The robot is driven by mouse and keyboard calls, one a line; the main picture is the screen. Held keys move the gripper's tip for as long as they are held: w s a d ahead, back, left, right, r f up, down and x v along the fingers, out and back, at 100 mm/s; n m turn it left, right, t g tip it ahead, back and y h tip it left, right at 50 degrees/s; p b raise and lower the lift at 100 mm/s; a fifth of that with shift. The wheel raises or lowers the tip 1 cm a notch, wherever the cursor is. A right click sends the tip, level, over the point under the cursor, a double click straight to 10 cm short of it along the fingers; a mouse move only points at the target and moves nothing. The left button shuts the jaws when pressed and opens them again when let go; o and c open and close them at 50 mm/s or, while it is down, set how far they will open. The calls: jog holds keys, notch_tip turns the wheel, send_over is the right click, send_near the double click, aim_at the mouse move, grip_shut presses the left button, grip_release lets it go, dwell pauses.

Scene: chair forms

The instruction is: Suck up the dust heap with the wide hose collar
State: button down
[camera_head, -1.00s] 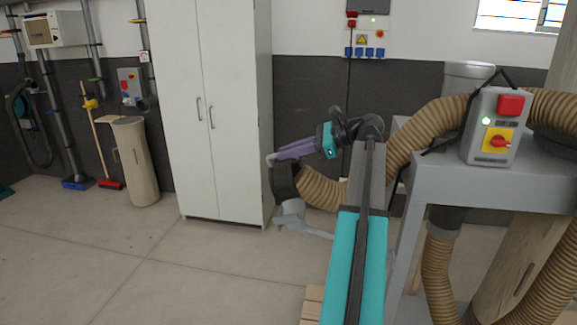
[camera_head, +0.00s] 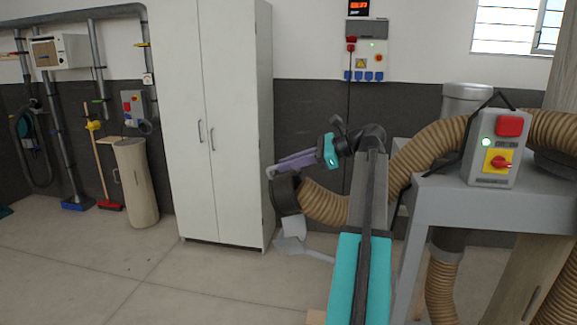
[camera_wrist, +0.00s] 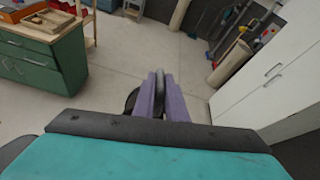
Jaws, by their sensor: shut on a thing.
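My gripper (camera_head: 274,171) has purple fingers and is shut on the grey rim or handle of the wide hose collar. In the wrist view, my gripper (camera_wrist: 160,78) pinches this grey part between its fingers. The black wide hose collar (camera_head: 285,194) hangs just below the fingers, at the end of a tan ribbed hose (camera_head: 325,202). The collar is held above the floor. In the wrist view the collar (camera_wrist: 131,101) is mostly hidden behind the fingers. A grey piece (camera_head: 293,228) shows under the collar; I cannot tell if they touch. I see no dust heap in either view.
A grey machine table (camera_head: 490,205) with a switch box (camera_head: 494,148) stands at right. A green drawer bench (camera_wrist: 45,65) shows in the wrist view.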

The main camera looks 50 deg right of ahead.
jog(key=w+a+f+n+g+y+b, duration=0.1)
jog(key=w+a+f, duration=0.5)
jog(key=a+f, duration=0.4)
jog(key=w+a+f+n+y, duration=0.1)
jog(key=w+a+f+y, duration=0.1)
jog(key=w+a+f, duration=0.8)
jog(key=s+a+f+n+g, duration=0.1)
jog(key=a+f, duration=0.3)
jog(key=a, duration=0.5)
jog(key=s+a+f, duration=0.1)
jog(key=a+f, duration=0.4)
jog(key=a, duration=0.4)
jog(key=s+a+f+n+g+y, duration=0.1)
jog(key=a+f, duration=0.4)
jog(key=a, duration=0.3)
jog(key=shift+a+n+g+b, duration=0.3)
jog(key=shift+a+b, duration=0.1)
jog(key=shift+b, duration=0.05)
